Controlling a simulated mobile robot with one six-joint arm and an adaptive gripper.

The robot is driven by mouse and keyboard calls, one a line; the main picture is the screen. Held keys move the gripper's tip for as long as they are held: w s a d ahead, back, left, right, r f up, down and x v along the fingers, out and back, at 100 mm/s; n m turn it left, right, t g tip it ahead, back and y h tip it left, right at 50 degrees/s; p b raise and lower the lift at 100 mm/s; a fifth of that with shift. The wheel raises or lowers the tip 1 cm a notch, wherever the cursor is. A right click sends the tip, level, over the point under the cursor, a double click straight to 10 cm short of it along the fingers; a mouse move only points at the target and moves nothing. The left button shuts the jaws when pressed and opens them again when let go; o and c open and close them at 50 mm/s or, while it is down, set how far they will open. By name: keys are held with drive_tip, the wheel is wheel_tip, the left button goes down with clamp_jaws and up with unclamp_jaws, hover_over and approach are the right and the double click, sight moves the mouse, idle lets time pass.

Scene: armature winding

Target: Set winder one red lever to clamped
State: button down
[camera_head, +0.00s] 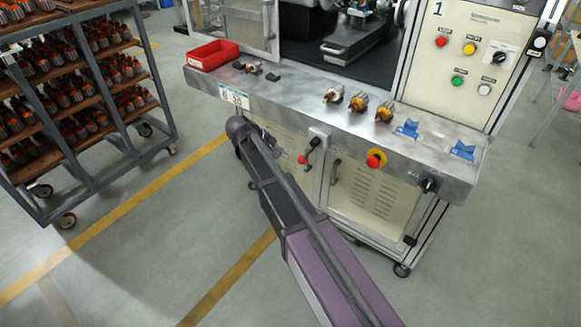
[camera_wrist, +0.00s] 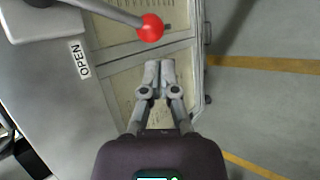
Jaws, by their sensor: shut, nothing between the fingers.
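The red lever of winder one shows in the wrist view as a grey rod ending in a red ball knob (camera_wrist: 150,28). Its pivot sits at the top left, by a grey plate with an "OPEN" label (camera_wrist: 79,60). In the head view the red knob (camera_head: 302,160) hangs down and left of its pivot on the cabinet front. My gripper (camera_wrist: 160,68) is shut and empty, apart from the knob, below it in the wrist picture.
The winder's metal worktop (camera_head: 290,95) carries a red bin (camera_head: 213,55), several armatures and blue holders (camera_head: 407,128). A red emergency button (camera_head: 375,159) sticks out right of the lever. A rack of armatures (camera_head: 75,85) stands at left. The floor in front is clear.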

drive_tip(key=s+a+f+m+t+h+b, duration=0.1)
drive_tip(key=s+a+m+t+h+b, duration=0.3)
drive_tip(key=a+b, duration=0.5)
drive_tip(key=t+b, duration=0.2)
drive_tip(key=shift+s+m+t+h, duration=0.25)
drive_tip(key=shift+m+t+h, duration=0.05)
drive_tip(key=shift+m+h, duration=0.1)
drive_tip(key=s+d+f+b+x, duration=0.1)
drive_tip(key=s+b+x, duration=0.1)
drive_tip(key=x, duration=1)
drive_tip(key=shift+w+d, duration=0.2)
drive_tip(key=shift+d, duration=0.3)
drive_tip(key=shift+d+f+b, duration=0.1)
drive_tip(key=shift+b, duration=0.2)
